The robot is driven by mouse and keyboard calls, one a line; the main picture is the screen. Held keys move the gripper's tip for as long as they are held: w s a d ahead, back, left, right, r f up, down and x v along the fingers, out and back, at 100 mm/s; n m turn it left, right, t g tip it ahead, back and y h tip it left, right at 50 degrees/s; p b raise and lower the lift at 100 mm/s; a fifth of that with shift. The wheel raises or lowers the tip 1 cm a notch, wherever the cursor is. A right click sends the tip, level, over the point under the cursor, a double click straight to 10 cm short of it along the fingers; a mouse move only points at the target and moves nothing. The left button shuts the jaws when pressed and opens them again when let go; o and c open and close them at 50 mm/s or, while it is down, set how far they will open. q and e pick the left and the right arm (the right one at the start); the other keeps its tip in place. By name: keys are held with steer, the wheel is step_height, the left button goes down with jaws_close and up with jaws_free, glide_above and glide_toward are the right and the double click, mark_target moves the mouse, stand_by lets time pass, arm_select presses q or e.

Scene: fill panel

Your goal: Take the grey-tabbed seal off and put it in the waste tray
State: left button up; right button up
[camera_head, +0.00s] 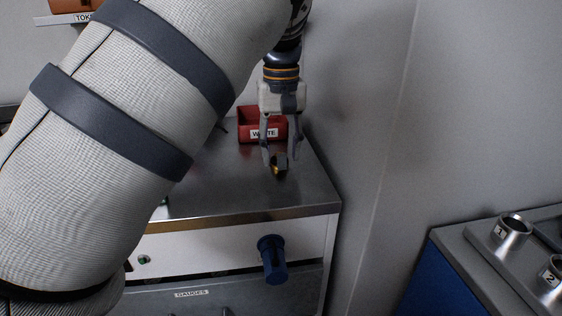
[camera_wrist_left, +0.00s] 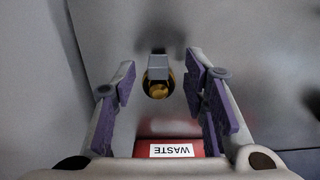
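My left gripper (camera_head: 276,160) points down over the metal cabinet top, in front of the red waste tray (camera_head: 247,122). Its fingers are apart in the left wrist view (camera_wrist_left: 160,85). The grey-tabbed seal (camera_wrist_left: 158,75), a gold round piece with a grey block, sits between the fingers with a gap on both sides. In the head view the seal (camera_head: 279,169) shows at the fingertips, outside the tray. I cannot tell whether it rests on the cabinet top or is just above it. The tray's label shows in the wrist view (camera_wrist_left: 171,150). My right gripper is not in view.
The cabinet top (camera_head: 215,190) is otherwise mostly clear, though my arm hides its left part. A blue knob (camera_head: 272,260) sticks out of the cabinet front, above a drawer marked GAUGES. A wall stands close on the right. Numbered metal cups (camera_head: 512,232) stand at far right.

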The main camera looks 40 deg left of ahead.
arm_select(q)
steer(key=shift+w+f, duration=0.1)
steer(key=shift+f, duration=0.4)
jaws_close()
steer(key=shift+r, duration=0.15)
